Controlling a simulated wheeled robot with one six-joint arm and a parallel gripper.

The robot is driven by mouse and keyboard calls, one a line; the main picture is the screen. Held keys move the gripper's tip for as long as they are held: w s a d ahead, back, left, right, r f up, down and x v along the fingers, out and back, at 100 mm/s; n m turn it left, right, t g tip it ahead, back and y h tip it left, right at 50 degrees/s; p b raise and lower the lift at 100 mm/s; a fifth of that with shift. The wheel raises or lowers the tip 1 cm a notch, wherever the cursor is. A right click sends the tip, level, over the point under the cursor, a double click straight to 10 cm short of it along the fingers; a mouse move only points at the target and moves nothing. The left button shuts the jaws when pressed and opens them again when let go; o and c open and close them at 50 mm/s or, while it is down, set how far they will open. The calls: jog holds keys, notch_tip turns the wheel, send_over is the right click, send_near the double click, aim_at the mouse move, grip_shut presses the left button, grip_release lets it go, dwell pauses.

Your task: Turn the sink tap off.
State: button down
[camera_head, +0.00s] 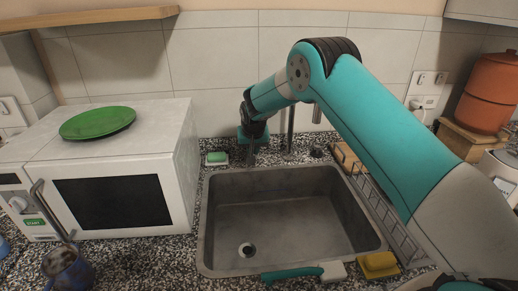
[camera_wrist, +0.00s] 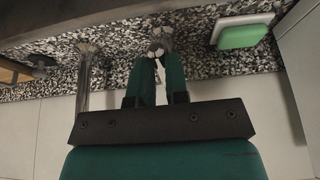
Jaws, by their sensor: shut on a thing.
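The grey metal sink (camera_head: 215,225) is set in the speckled counter. The tap's metal upright (camera_head: 290,130) stands behind it, partly covered by my arm. In the wrist view the upright (camera_wrist: 84,80) is left of my gripper. My gripper (camera_wrist: 160,55) is shut on a small grey metal tap handle (camera_wrist: 161,36), held at the fingertips beside the upright. In the head view my gripper (camera_head: 250,155) points down behind the sink, and the handle cannot be made out there. I see no clear water stream in the basin.
A green sponge on a white dish (camera_head: 217,158) lies close by the gripper. A white microwave (camera_head: 120,190) with a green plate (camera_head: 97,122) stands left. A dish rack (camera_head: 385,210) is right of the sink. A teal-handled brush (camera_head: 295,273) and yellow sponge (camera_head: 378,264) lie in front.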

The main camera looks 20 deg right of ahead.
jog(key=c, duration=1.1)
grip_release()
jog(key=shift+r, duration=0.1)
jog(key=b+v, duration=0.4)
jog(key=v, duration=1.3)
jog(key=shift+s+r, duration=0.1)
jog(key=s+a+n+g+y, duration=0.1)
jog(key=s+a+n, duration=0.1)
jog(key=s, duration=1.1)
jog(key=s+a+n+g+y, duration=0.2)
jog(key=s+a+n, duration=0.1)
jog(key=s, duration=1.1)
jog(key=s+a+n+g+y, duration=0.1)
jog(key=s+a+n+y, duration=0.1)
jog(key=s, duration=1.1)
jog(key=shift+s+a+r+n, duration=0.15)
jog(key=shift+a+n, duration=0.1)
jog(key=shift+n, duration=0.4)
jog(key=shift+a+r+n, duration=0.15)
jog(key=shift+a+n, duration=0.1)
jog(key=shift+n, duration=0.4)
